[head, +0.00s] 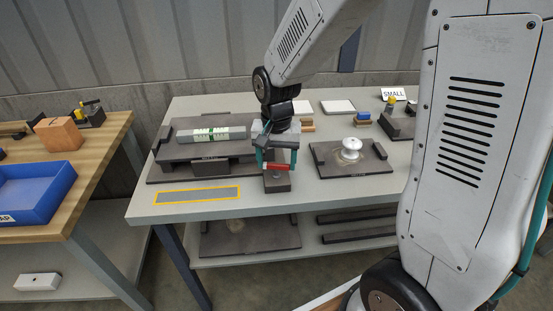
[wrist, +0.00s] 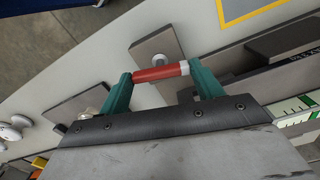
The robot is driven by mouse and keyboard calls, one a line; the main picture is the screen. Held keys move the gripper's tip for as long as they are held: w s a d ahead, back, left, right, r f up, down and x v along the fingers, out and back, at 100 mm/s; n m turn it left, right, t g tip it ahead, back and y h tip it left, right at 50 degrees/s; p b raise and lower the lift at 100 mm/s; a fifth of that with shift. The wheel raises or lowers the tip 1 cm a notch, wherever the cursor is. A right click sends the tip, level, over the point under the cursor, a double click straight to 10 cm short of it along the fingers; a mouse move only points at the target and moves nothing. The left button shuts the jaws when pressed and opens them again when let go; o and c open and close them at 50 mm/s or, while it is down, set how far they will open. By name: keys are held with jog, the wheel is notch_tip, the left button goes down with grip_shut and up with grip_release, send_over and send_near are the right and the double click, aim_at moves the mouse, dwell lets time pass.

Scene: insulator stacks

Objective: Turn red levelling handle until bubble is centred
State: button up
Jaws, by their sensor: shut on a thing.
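The red levelling handle (head: 276,168) is a short red bar near the table's front edge, above a small dark block (head: 278,186). My gripper (head: 276,162) is shut on it, with a teal finger at each end. In the wrist view the red handle (wrist: 158,74) spans the gap between the fingers of my gripper (wrist: 160,76), and its right end is white. The level (head: 205,133), a pale bar with green marks, lies on a dark stepped platform (head: 168,155) left of my gripper. Part of the level (wrist: 292,112) shows at the wrist view's right edge. The bubble is too small to make out.
A dark plate (head: 325,158) with a white insulator (head: 351,150) stands right of my gripper. A yellow-edged grey strip (head: 197,196) lies at the table's front left. A wooden bench with a blue tray (head: 40,195) is farther left. Small blocks stand at the back right.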

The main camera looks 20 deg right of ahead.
aim_at(277, 164)
jog(key=n, duration=0.5)
jog(key=shift+n, duration=0.4)
dwell(0.4)
jog(key=o, duration=1)
notch_tip(277, 164, up, 8)
jog(key=shift+f, duration=0.1)
